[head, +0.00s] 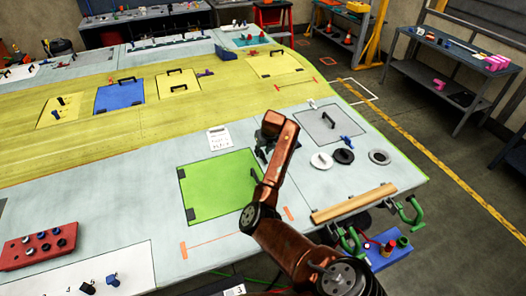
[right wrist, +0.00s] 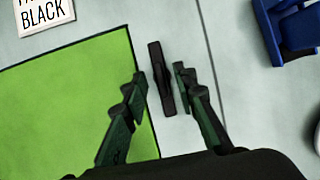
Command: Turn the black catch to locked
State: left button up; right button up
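The black catch (right wrist: 161,78) is a dark narrow bar in the right wrist view. It lies just outside the right edge of the green panel (right wrist: 60,105), roughly parallel to that edge. My right gripper (right wrist: 160,88) is open, one finger on each side of the bar; contact is not clear. In the head view the right gripper (head: 268,140) points down by the far right corner of the green panel (head: 215,185), and the catch cannot be made out there. My left gripper is out of view.
A white card (head: 219,138) lies beyond the panel; its visible word in the wrist view is "BLACK" (right wrist: 43,15). Right of my gripper are a grey panel (head: 328,124), a blue part (head: 347,142) and round discs (head: 344,156). A wooden bar (head: 353,203) lies near the table edge.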

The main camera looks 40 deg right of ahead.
jog(key=shift+c, duration=0.7)
grip_shut()
jog(key=m+b, duration=0.1)
jog(key=m+h+b, duration=0.1)
jog(key=m+b, duration=0.1)
jog(key=shift+w+a+f+m+g, duration=0.1)
jog(key=shift+w+a+m+g, duration=0.1)
jog(key=shift+m+g, duration=0.1)
jog(key=m+g+b, duration=0.1)
jog(key=m+b, duration=0.2)
jog(key=m+g+h+b, duration=0.1)
jog(key=m+b, duration=0.2)
jog(key=m+g+h+b, duration=0.1)
jog(key=m+b, duration=0.2)
jog(key=m, duration=0.1)
jog(key=shift+w+a+b, duration=0.1)
jog(key=shift+w+b, duration=0.15)
jog(key=shift+b, duration=0.15)
jog(key=shift+w+m+g+b, duration=0.15)
jog(key=shift+m+g+b, duration=0.85)
jog(key=shift+m+b, duration=1)
jog(key=shift+m, duration=0.3)
